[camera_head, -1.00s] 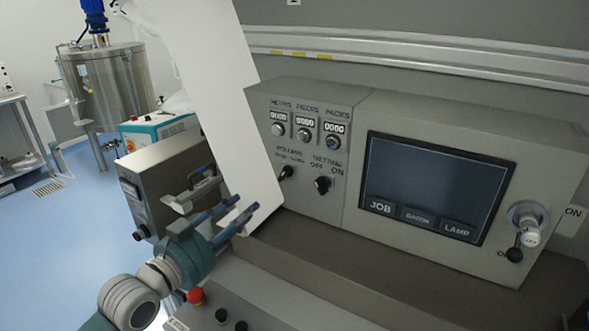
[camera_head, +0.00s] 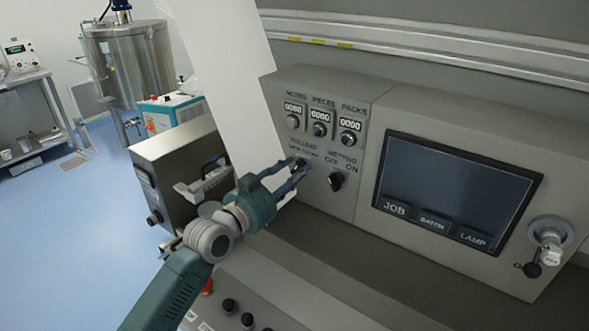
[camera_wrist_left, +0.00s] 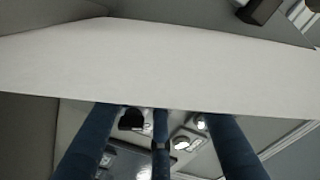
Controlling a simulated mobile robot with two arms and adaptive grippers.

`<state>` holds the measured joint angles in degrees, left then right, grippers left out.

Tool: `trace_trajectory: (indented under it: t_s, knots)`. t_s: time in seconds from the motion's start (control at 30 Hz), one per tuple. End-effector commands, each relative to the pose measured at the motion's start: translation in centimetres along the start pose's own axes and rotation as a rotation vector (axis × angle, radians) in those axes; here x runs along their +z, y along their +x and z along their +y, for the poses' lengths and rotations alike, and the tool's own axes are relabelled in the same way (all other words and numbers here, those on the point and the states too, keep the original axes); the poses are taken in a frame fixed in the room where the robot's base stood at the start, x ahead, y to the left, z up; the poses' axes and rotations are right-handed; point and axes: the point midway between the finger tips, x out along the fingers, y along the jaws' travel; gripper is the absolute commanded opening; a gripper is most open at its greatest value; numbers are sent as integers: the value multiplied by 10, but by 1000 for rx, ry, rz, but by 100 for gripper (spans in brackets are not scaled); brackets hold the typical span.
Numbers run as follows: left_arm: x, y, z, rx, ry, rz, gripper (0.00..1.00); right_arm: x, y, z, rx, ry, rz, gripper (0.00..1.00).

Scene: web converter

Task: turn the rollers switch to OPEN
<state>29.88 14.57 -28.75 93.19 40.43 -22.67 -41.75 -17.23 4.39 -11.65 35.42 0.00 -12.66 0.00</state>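The rollers switch (camera_head: 303,163) is a small dark knob on the grey control panel, under the label ROLLERS. In the head view my left gripper (camera_head: 297,174) has its blue fingers at this switch and partly covers it. I cannot tell whether they touch it or which way the switch points. In the left wrist view the fingers (camera_wrist_left: 160,140) are spread apart. A black knob (camera_wrist_left: 131,120) shows between two of them; I cannot tell which switch it is. My right gripper is not in view.
The wetting switch (camera_head: 336,181) is close to the right of my fingers. Counter dials (camera_head: 320,129) sit above, and a screen (camera_head: 452,195) is to the right. A white web (camera_head: 225,80) slopes down just left of the panel. A grey box (camera_head: 178,165) stands left of my gripper.

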Motion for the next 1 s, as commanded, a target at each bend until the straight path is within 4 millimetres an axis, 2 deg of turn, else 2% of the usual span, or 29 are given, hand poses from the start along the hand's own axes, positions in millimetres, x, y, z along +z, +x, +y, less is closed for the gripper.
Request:
trace_trajectory:
  t_s: [0.1, 0.33, 0.37, 0.5, 0.53, 1.0]
  knots:
    - [0, 5, 0, 1, -1, -1, 35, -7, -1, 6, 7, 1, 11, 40]
    - [0, 5, 1, 1, 0, 0, 35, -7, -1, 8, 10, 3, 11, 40]
    - [0, 5, 1, 1, 0, 0, 31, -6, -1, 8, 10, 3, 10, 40]
    - [0, 5, 0, 1, 0, -1, 4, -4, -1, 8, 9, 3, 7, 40]
    - [0, 5, 0, 1, 0, -1, 0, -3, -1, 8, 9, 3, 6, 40]
    - [0, 5, 0, 1, -79, -1, 0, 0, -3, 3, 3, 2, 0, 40]
